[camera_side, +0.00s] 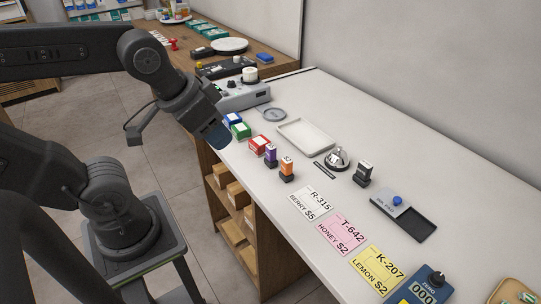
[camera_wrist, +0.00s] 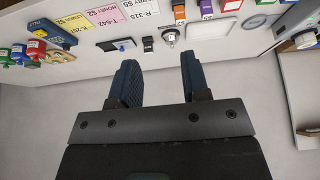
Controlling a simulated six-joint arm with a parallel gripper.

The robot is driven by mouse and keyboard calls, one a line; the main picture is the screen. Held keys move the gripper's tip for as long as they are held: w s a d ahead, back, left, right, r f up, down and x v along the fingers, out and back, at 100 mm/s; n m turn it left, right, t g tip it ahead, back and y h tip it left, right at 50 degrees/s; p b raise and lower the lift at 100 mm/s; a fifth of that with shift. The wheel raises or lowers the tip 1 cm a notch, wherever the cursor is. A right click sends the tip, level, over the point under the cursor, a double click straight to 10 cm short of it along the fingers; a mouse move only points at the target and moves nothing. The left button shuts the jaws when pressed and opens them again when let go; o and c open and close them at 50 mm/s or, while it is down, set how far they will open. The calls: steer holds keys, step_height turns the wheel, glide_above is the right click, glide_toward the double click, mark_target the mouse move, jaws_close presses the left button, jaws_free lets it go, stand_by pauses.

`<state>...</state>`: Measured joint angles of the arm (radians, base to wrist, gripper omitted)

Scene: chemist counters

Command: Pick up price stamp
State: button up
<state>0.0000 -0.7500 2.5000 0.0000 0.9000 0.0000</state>
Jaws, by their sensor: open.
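A small upright stamp-like block with a black base and grey top (camera_side: 363,173) stands on the white counter, between the bell and the ink pad; in the wrist view it is a small dark block (camera_wrist: 148,44). An orange block (camera_side: 286,168) and a purple block (camera_side: 271,155), both with dark bases, have a similar shape. I cannot tell for certain which is the price stamp. My gripper (camera_side: 213,136) is above the counter's left edge, apart from all of them. Its fingers (camera_wrist: 156,78) are spread and empty in the wrist view.
A silver bell (camera_side: 338,158), a white tray (camera_side: 279,127) and a blue-knobbed ink pad (camera_side: 383,203) stand nearby. Price cards (camera_side: 343,234) lie along the front. Red (camera_side: 258,145) and green (camera_side: 241,132) boxes stand near my gripper. The back strip by the wall is clear.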

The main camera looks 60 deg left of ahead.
steer(key=shift+o, duration=0.2)
steer(key=shift+o, duration=0.9)
steer(key=n+g+y, duration=0.4)
steer(key=n+g, duration=0.2)
steer(key=n, duration=1.2)
glide_above(271, 146)
steer(key=d, duration=0.5)
step_height(271, 146, down, 9)
steer(key=shift+y, duration=0.3)
steer(key=x, duration=0.8)
steer(key=shift+w+a, duration=0.35)
steer(key=shift+x, duration=2.7)
steer(key=shift+s, duration=0.1)
